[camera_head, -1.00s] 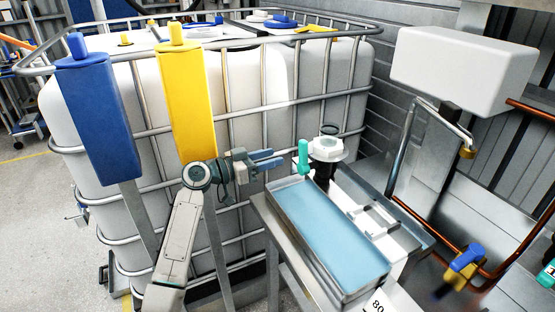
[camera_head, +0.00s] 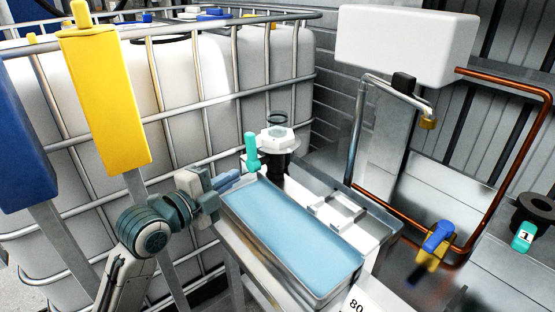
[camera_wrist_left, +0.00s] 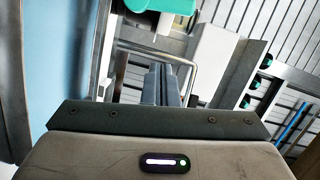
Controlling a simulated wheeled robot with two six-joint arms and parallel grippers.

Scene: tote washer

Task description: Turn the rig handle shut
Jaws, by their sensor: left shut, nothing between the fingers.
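An upright teal handle (camera_head: 251,152) stands at the back left of the blue-topped tray, beside a black fitting with a white hexagonal cap (camera_head: 278,138). A second handle, blue and yellow (camera_head: 438,240), sits on the copper pipe at lower right. I cannot tell from the pictures which one is the rig handle. My left gripper (camera_head: 229,180) is shut and empty, just left of and a little below the teal handle, apparently apart from it. In the left wrist view its closed fingers (camera_wrist_left: 165,84) point forward, with a teal part (camera_wrist_left: 162,5) at the top edge. My right gripper is not in view.
The tray (camera_head: 290,225) lies right of my gripper. A caged white tank (camera_head: 200,90) fills the left, with yellow (camera_head: 105,100) and blue (camera_head: 22,150) posts before it. A bent metal pipe (camera_head: 357,130) and a white box (camera_head: 405,38) stand behind.

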